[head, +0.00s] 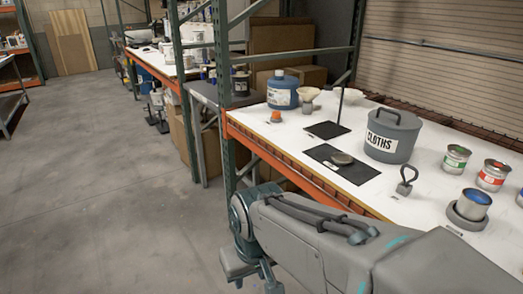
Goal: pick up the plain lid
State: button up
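A small flat grey-brown disc (342,158), which looks like the plain lid, lies on a black mat (358,176) on the white bench top. A small pale label is beside it on the mat. My grey and teal arm crosses the lower right of the head view, in front of the bench's near edge. It bends down at a joint near the orange beam. My gripper's fingertips cannot be made out, so its opening is not shown. Nothing visible touches the disc.
A grey lidded CLOTHS bin (390,137) stands right of the mat, with a looped grey object (406,181) nearby. Paint cans (456,159) stand at right. A second black mat (326,130) with a post, a blue jug (283,92) and an orange cap (276,116) are behind.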

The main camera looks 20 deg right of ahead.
aim_at(339, 158)
jog(key=u, duration=0.2)
jog(key=i, duration=0.95)
jog(key=z, duration=0.7)
